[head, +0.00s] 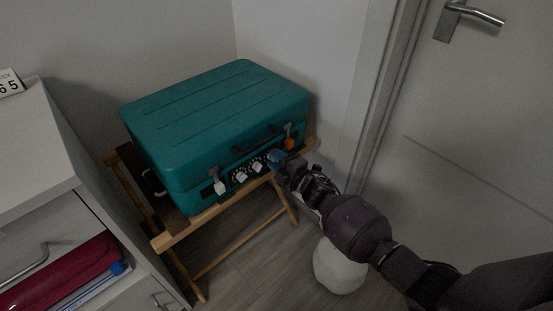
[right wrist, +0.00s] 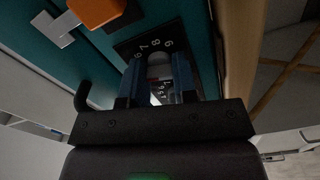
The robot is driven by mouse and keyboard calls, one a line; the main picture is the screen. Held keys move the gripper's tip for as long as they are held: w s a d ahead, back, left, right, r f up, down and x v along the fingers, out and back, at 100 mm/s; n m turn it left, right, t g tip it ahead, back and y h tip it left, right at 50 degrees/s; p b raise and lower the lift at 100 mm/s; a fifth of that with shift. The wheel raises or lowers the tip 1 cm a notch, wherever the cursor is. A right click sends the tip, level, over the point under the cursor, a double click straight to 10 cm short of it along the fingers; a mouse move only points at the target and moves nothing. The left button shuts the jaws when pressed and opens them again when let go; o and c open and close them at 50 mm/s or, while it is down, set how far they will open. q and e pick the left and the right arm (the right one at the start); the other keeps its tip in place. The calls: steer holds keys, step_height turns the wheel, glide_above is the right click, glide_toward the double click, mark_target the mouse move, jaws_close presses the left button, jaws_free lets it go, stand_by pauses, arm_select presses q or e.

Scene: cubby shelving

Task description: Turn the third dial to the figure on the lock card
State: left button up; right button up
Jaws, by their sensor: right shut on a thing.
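A teal suitcase (head: 215,125) lies closed on a wooden folding stand, with a row of white dials on its front. Two dials show in the head view, the left one (head: 240,177) and the middle one (head: 257,167). My right gripper (head: 274,157) covers the place of the third, at the right end. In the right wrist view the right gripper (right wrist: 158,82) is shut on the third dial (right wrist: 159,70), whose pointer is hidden. Figures, among them 7, 8 and 9, show on the dark dial plate (right wrist: 150,45). The lock card (head: 9,82) is cut off at the left edge; "65" shows.
An orange piece (head: 290,144) sits by the right latch, close to my gripper; it also shows in the right wrist view (right wrist: 97,10). A white cabinet (head: 50,150) with an open drawer stands left. A door (head: 470,130) is at the right.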

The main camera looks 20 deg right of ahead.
arm_select(q)
steer(key=shift+r, duration=0.1)
stand_by(0.4)
arm_select(e)
steer(key=o, duration=0.9)
arm_select(q)
steer(key=shift+s+a+r+n+p, duration=0.2)
steer(key=shift+s+n+p, duration=0.25)
steer(key=shift+p, duration=0.8)
arm_select(e)
steer(key=shift+v, duration=5.4)
arm_select(q)
steer(key=shift+w, duration=0.1)
arm_select(e)
steer(key=shift+r, duration=0.15)
